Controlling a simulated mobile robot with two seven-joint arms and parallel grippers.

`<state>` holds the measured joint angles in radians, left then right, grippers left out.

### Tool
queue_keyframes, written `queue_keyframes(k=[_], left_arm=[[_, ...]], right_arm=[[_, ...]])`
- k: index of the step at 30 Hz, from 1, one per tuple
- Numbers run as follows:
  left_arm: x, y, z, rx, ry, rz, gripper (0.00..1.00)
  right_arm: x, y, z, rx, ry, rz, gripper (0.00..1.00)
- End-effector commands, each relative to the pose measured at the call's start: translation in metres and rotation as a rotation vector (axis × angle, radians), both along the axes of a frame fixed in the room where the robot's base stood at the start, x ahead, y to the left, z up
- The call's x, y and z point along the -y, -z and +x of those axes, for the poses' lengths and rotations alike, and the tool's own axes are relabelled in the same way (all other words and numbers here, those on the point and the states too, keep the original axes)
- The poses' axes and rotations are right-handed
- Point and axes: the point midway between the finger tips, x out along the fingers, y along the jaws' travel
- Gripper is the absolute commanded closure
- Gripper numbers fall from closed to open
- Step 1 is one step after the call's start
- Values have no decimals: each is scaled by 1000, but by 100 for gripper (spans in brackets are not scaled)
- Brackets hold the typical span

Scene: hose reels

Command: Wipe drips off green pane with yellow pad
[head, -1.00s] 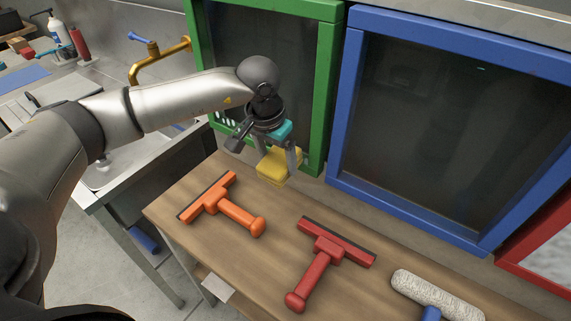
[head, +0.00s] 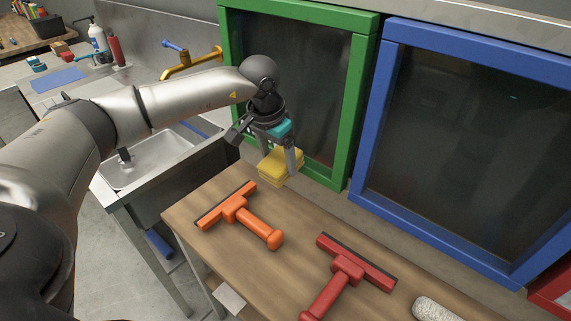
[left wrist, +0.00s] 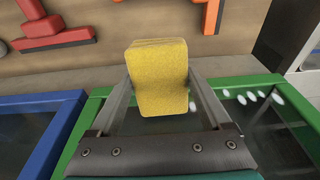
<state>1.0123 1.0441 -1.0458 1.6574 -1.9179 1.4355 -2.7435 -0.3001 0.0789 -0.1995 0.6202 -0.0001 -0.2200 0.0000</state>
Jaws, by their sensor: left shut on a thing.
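My left gripper (head: 279,165) is shut on the yellow pad (head: 281,167) and holds it above the wooden bench, in front of the lower part of the green pane. The pad also shows in the left wrist view (left wrist: 158,78), between the two fingers. The green-framed pane (head: 368,85) stands upright behind the bench; its glass is dark. Several white drips (left wrist: 252,97) show on its glass in the left wrist view, to the right of the pad and apart from it. In the head view my arm and gripper hide part of the lower glass. My right gripper is not in view.
An orange squeegee (head: 242,213) and a red squeegee (head: 347,272) lie on the wooden bench (head: 290,240). A blue-framed pane (head: 363,150) stands beside the green one. A sink (head: 150,158) with a brass tap (head: 190,64) is at left.

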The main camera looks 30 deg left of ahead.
Motion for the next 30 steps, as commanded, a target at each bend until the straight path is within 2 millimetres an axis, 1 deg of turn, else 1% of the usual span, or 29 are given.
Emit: queue_keyframes(k=[3, 9, 18, 26, 30], left_arm=[[-8, -1, 4, 9, -3, -1, 72], [-14, -2, 5, 11, -3, -1, 72], [-39, -2, 7, 12, -4, -1, 72], [-48, -2, 8, 12, -3, -1, 72], [-60, -2, 9, 12, -5, -1, 72]], right_arm=[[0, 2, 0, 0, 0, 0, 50], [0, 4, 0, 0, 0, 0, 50], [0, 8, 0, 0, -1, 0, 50], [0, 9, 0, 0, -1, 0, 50], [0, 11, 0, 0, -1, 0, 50]])
